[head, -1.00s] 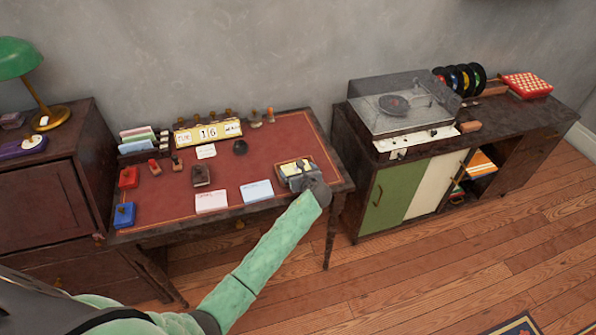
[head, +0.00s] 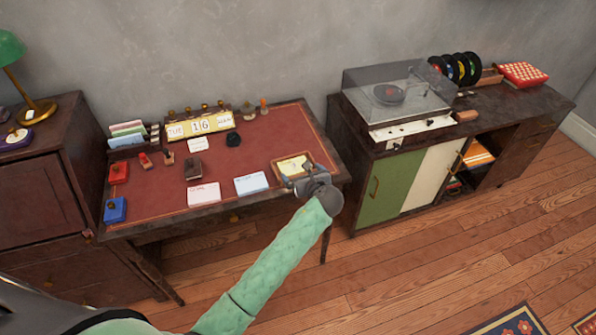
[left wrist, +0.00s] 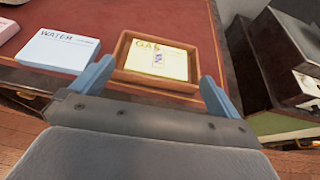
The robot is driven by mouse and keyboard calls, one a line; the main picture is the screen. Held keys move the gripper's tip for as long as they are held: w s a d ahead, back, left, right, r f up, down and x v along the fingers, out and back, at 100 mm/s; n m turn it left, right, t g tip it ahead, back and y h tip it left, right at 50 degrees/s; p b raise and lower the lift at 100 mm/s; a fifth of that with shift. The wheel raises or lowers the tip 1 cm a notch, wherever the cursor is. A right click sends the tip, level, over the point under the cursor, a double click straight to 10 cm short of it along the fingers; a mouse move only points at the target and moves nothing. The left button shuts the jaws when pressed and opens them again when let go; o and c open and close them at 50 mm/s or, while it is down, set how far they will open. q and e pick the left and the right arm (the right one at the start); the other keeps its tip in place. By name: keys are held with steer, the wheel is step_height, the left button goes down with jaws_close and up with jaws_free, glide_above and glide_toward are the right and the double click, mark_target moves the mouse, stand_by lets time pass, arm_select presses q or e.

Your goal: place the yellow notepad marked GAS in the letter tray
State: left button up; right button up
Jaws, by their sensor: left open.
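The yellow notepad marked GAS (left wrist: 158,58) lies flat inside a wooden letter tray (left wrist: 124,48), framed by its low walls, with its printed face up. In the head view the notepad (head: 293,164) and the tray (head: 306,155) are at the right front of the red-topped desk. My left gripper (left wrist: 157,73) is open at the tray's near side, with one blue finger to each side and nothing between them. In the head view the left gripper (head: 302,180) covers the tray's near right part. My right gripper is not in view.
A WATER notepad (left wrist: 58,50) lies left of the tray, with a pink notepad (head: 204,194) further left. A calendar (head: 201,125), stamps and a card rack (head: 130,134) stand further back. The record-player cabinet (head: 400,185) stands right of the desk.

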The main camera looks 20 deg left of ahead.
arm_select(q)
steer(key=shift+v, duration=0.95)
steer(key=s+a+f+n+g+h, duration=0.2)
steer(key=s+n, duration=0.4)
steer(key=s, duration=0.3)
steer(key=s+a+f+n+g+h, duration=0.1)
steer(key=s+f+n+g+h, duration=0.1)
steer(key=s+n, duration=0.55)
steer(key=s+a+f+n+g+h, duration=0.2)
steer(key=s+n, duration=0.3)
steer(key=s, duration=0.5)
steer(key=s+r+n+g+h, duration=0.1)
steer(key=s+r+n+h, duration=0.1)
steer(key=s+n, duration=0.8)
steer(key=s+d+f, duration=0.1)
steer(key=s+f, duration=0.1)
steer(key=f, duration=1.1)
steer(key=s+d+f+m+g, duration=0.1)
steer(key=s+f, duration=0.1)
steer(key=f, duration=1.2)
steer(key=s+d+f+m+g, duration=0.1)
steer(key=s+f, duration=0.1)
steer(key=f, duration=1.1)
steer(key=shift+s+d+f+h, duration=0.25)
steer(key=shift+s+h, duration=0.05)
